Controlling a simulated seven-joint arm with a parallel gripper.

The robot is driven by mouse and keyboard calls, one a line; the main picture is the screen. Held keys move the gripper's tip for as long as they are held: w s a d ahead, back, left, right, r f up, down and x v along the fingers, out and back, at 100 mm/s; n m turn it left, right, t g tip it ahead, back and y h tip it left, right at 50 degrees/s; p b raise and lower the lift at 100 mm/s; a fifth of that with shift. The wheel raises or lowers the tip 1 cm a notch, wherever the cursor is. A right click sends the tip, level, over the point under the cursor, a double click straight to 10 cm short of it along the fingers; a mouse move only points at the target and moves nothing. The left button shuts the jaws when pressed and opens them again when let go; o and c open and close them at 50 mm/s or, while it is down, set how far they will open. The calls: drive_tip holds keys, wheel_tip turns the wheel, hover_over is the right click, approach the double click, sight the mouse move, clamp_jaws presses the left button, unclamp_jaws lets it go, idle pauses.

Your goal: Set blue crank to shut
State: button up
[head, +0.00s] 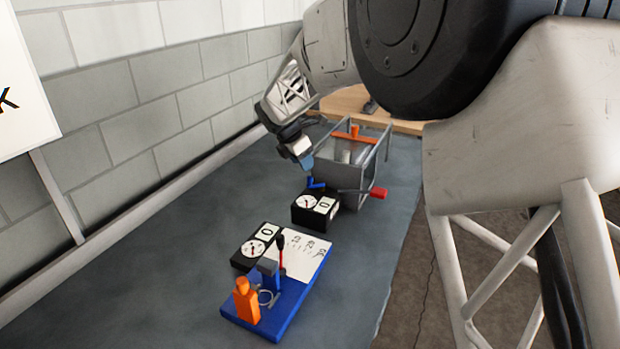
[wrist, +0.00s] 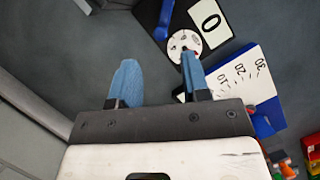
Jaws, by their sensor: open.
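A blue bar (wrist: 164,18), likely the same crank, shows at the top of the wrist view, beyond the fingertips. My gripper (head: 306,163) hangs just above and left of the crank in the head view. In the wrist view its two blue fingers (wrist: 158,60) are apart with nothing between them. I cannot tell the crank's exact setting or whether a finger touches it.
The grey box also has an orange bar (head: 354,136) on top and a red handle (head: 378,193) at its right. A second dial box (head: 256,248) and a blue base (head: 285,308) with an orange block (head: 246,302) stand nearer. The mat's left side is clear.

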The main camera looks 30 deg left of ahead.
sight(310, 177)
drive_tip(key=shift+x, duration=3.9)
drive_tip(key=shift+w, duration=0.1)
clamp_jaws()
